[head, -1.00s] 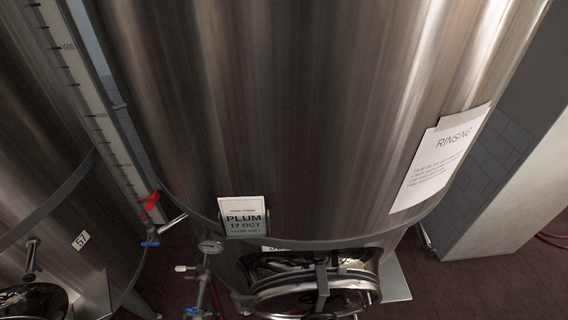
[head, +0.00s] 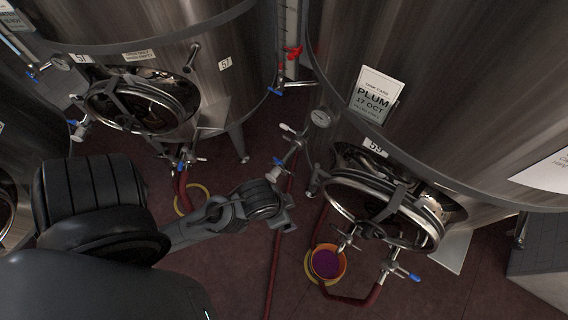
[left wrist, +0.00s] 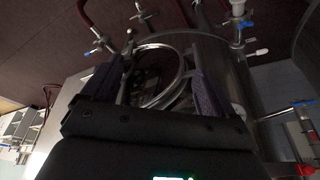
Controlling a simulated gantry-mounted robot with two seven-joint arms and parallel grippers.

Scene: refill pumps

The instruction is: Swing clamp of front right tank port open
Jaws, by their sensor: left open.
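A large steel tank marked 59 (head: 440,90) stands at the right in the head view, with a "PLUM 17 OCT" card on it. Its round manway (head: 380,215) faces down-left. Left of it is a valve assembly (head: 295,150) with a gauge; below is an outlet valve (head: 390,270) with a blue handle. I cannot make out the port clamp clearly. My left gripper (head: 285,205) is open and empty, left of the manway and below the valve assembly, apart from both. In the left wrist view my left gripper (left wrist: 160,62) has its fingers spread, with a manway (left wrist: 165,75) beyond. My right gripper is not shown.
An orange bucket (head: 327,263) of purple liquid stands on the floor below the manway. Red hoses (head: 275,265) run along the floor. Another tank, marked 57 (head: 170,40), with its own manway (head: 145,105), stands at the left.

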